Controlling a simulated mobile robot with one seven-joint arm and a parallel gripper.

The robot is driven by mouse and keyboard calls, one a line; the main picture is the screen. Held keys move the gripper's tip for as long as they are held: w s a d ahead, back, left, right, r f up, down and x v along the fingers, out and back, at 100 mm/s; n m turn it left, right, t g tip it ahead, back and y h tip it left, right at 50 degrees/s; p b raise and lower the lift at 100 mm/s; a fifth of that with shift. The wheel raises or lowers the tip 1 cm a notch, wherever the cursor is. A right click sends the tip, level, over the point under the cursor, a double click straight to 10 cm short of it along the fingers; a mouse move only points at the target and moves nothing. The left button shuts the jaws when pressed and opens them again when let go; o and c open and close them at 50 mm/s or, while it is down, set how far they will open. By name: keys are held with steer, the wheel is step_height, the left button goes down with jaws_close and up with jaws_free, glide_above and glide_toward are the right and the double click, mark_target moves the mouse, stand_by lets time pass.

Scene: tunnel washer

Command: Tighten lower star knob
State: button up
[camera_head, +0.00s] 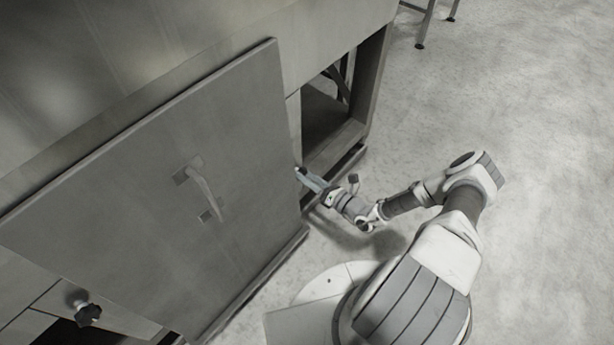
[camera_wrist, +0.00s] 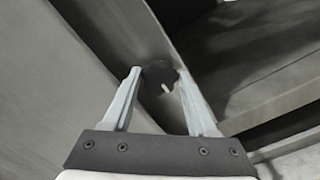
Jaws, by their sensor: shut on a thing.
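A dark star knob (camera_wrist: 158,76) sits between my gripper's two fingertips in the wrist view, in the corner beside the panel edge. My gripper (camera_head: 300,173) is shut on this knob at the right edge of the large grey door panel (camera_head: 130,190). In the head view the fingers mostly hide the knob. The pale fingers also show in the wrist view, one on each side of the knob. A second dark star knob (camera_head: 88,314) stands free at the lower left in the head view, away from my gripper.
A bar handle (camera_head: 206,188) sticks out from the door panel. An open framed bay (camera_head: 330,105) lies just right of the panel. The floor (camera_head: 530,130) to the right is clear, with stand legs (camera_head: 424,25) at the top.

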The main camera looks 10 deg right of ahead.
steer(key=o, duration=1.1)
steer(key=p+v, duration=0.3)
steer(key=v, duration=1.4)
steer(key=shift+s+p, duration=0.15)
steer(key=shift+p, duration=0.25)
steer(key=shift+d, duration=0.1)
